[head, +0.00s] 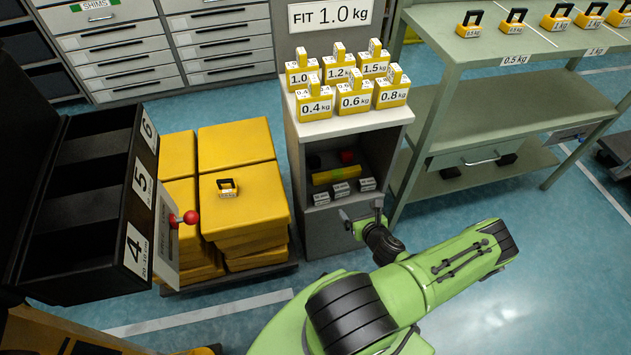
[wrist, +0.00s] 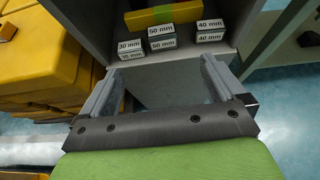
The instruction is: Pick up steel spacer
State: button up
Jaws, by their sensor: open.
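Several small grey blocks with white mm labels, likely the steel spacers, sit in the open compartment of the grey cabinet. In the wrist view they are marked 30 mm (wrist: 130,47), 50 mm (wrist: 160,43) and 40 mm (wrist: 210,37). In the head view they form three groups at left (head: 321,198), middle (head: 343,189) and right (head: 367,184). My gripper (head: 362,213) is open and empty in front of the cabinet, below the compartment floor in the picture. In the wrist view its fingers (wrist: 160,75) point toward the blocks and stand apart from them.
A yellow bar (head: 336,175) lies behind the blocks. Yellow weights (head: 347,90) stand on the cabinet (head: 299,155). Stacked yellow boxes (head: 240,190) and a black bin rack (head: 134,250) stand left. A green shelf table (head: 480,100) stands right. Floor at lower right is clear.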

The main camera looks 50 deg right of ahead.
jog(key=b, duration=0.3)
send_near(341, 186)
jog(key=w+f, duration=0.1)
jog(key=f, duration=0.1)
jog(key=b+x, duration=0.1)
jog(key=x, duration=0.1)
jog(key=b+x, duration=0.1)
jog(key=x, duration=0.2)
jog(key=shift+w+d+r+b, duration=0.2)
jog(key=shift+w+d+b, duration=0.2)
jog(key=shift+d, duration=0.05)
grip_shut()
jog(key=shift+r, duration=0.15)
